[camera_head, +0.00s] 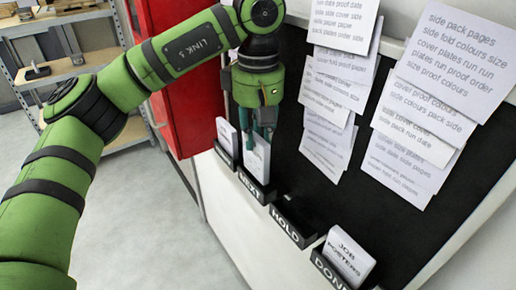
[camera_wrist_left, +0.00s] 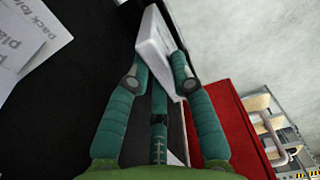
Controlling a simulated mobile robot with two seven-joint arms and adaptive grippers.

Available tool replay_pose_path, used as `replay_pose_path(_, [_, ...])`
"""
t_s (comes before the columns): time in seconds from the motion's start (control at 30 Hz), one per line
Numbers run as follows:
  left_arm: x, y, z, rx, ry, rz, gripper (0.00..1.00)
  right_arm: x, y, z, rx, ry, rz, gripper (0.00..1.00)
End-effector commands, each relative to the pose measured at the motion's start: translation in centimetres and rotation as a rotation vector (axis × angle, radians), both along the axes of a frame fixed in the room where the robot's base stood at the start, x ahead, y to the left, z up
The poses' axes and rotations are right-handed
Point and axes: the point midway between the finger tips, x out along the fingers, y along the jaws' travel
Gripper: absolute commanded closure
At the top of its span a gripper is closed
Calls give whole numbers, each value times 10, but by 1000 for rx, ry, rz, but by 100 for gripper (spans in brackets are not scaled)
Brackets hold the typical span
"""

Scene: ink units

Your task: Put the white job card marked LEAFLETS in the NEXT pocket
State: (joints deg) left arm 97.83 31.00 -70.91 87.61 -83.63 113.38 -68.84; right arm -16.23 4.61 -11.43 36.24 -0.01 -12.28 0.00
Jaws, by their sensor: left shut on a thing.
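My left gripper (camera_head: 265,128) points down at the board and is shut on a white card (camera_head: 258,160). The NEXT pocket (camera_head: 251,187) is a black holder with white letters. In the head view the card's lower end meets this pocket's rim; I cannot tell how deep it sits. My right gripper is not in view.
Another white card (camera_head: 227,136) stands in the pocket to the left. The HOLD pocket (camera_head: 288,225) shows no card. A JOB POSTERS card (camera_head: 347,257) stands in the DONE pocket (camera_head: 328,271). Paper sheets (camera_head: 420,110) hang above. A red cabinet (camera_head: 190,105) and shelving (camera_head: 70,65) are behind.

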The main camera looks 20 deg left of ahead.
Motion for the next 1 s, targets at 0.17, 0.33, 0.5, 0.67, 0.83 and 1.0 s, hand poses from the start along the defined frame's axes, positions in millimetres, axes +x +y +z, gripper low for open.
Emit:
replay_pose_path(0.17, [-1, 1, -23, 1, 5, 1, 100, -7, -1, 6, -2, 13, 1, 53])
replay_pose_path(0.33, [0, 0, -37, 1, 1, 1, 100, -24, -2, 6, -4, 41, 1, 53])
replay_pose_path(0.5, [0, 0, -37, 1, 1, 0, 100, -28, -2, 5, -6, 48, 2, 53])
replay_pose_path(0.67, [0, 0, -41, 1, 1, 0, 69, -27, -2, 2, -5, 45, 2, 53])
replay_pose_path(0.83, [0, 0, -40, 1, 1, 0, 53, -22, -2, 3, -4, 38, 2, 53])
replay_pose_path(1.0, [0, 0, -40, 1, 1, 0, 53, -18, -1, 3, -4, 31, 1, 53])
